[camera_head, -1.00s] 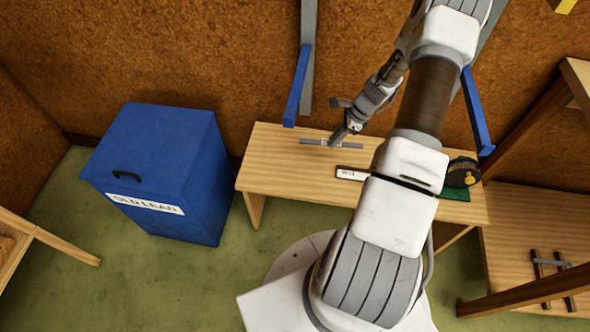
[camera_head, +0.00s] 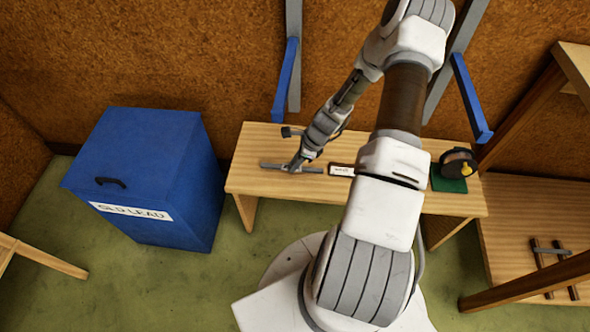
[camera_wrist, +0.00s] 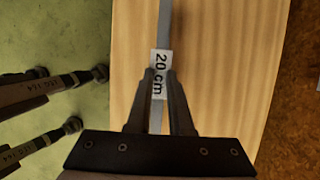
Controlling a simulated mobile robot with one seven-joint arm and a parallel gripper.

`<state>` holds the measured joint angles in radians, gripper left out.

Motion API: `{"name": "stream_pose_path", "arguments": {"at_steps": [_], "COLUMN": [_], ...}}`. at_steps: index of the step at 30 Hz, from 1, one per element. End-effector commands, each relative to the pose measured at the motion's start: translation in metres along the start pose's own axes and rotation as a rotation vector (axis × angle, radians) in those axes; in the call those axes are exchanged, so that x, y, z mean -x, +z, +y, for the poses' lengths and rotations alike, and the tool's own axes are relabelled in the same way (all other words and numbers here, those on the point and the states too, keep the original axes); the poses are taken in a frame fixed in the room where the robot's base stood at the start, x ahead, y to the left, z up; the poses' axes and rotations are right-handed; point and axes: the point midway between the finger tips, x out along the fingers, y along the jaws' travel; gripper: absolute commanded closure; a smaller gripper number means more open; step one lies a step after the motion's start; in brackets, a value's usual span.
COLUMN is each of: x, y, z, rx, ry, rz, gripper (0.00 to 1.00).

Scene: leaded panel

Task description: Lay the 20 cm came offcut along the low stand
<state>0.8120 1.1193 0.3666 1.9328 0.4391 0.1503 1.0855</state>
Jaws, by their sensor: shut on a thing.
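The 20 cm came offcut (camera_wrist: 165,18) is a thin grey strip with a white "20 cm" label. In the head view the came offcut (camera_head: 272,165) is at the left part of the wooden bench top. My gripper (camera_wrist: 160,75) is shut on it near the label; the gripper (camera_head: 293,167) also shows in the head view. I cannot tell whether the strip touches the bench or hangs just above it. Two dark parallel bars with a grey piece across them (camera_head: 553,262) sit on a low wooden surface at the right; I cannot tell if this is the low stand.
The wooden bench (camera_head: 255,190) also bears a small white label (camera_head: 341,170), a green mat (camera_head: 447,184) and a dark spool (camera_head: 459,162). A blue "OLD LEAD" bin (camera_head: 140,170) stands to the left. Blue-ended wall brackets (camera_head: 285,80) rise behind the bench. My arm hides part of the bench.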

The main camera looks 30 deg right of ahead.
Motion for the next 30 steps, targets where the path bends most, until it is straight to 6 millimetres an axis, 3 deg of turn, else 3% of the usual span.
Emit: {"name": "stream_pose_path", "arguments": {"at_steps": [6, 17, 18, 22, 30], "x": [-0.031, -0.033, -0.032, -0.032, -0.032], "y": [-0.013, -0.014, -0.014, -0.014, -0.014], "z": [0.000, 0.000, 0.000, 0.000, 0.000], "rx": [-0.002, -0.001, -0.001, -0.001, -0.001], "ry": [0.002, 0.001, 0.001, 0.001, 0.001], "rz": [-0.001, -0.001, 0.000, 0.000, 0.000], "gripper": [1.00, 1.00, 0.75, 0.52, 0.51]}}
